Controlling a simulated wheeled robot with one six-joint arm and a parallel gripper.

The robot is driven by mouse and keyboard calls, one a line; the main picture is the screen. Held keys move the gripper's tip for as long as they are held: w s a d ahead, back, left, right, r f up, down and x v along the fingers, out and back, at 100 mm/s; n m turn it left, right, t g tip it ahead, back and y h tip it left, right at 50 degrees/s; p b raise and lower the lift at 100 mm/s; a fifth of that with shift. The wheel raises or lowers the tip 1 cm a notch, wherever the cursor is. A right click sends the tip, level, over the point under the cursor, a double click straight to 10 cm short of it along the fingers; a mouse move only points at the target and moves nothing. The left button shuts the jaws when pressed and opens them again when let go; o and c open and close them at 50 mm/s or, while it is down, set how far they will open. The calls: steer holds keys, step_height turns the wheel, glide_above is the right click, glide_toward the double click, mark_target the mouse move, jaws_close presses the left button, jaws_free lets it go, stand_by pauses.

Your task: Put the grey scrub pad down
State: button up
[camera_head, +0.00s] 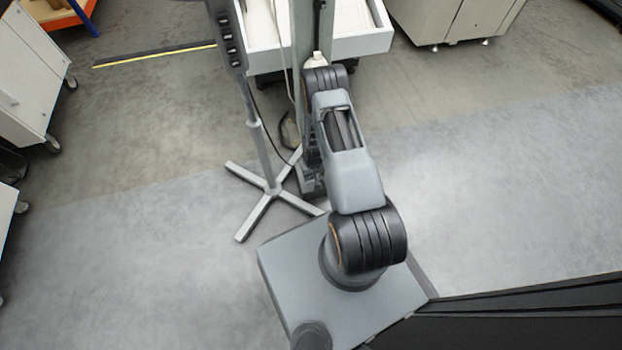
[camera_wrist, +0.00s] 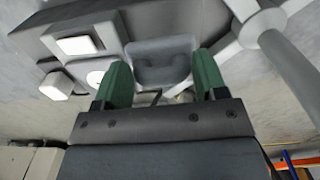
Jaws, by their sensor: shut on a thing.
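In the wrist view, my gripper (camera_wrist: 162,80) has two green fingers. They are closed on the grey scrub pad (camera_wrist: 163,50), a soft-edged grey piece with a darker hollow that shows between and just beyond the fingertips. In the head view, my arm reaches away toward the top of the picture, and neither the gripper nor the pad can be made out.
A stand (camera_head: 272,186) with cross feet and a dark control box (camera_head: 227,35) is close left of my arm. A white open-topped trolley (camera_head: 362,44) is at the top. A beige cabinet (camera_head: 450,18) is top right. Open floor (camera_head: 490,180) lies to the right.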

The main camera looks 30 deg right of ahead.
steer(key=shift+w+a+f+b, duration=0.1)
steer(key=shift+w+f+b, duration=0.2)
steer(key=shift+w+f, duration=0.3)
steer(key=shift+w+f+b, duration=0.25)
steer(key=shift+w+f, duration=0.1)
steer(key=shift+f, duration=0.35)
step_height(320, 180, down, 3)
steer(key=shift+w+r+b, duration=0.1)
steer(key=shift+r+b, duration=0.05)
steer(key=shift+b, duration=0.55)
steer(key=shift+c, duration=0.3)
steer(key=o, duration=0.9)
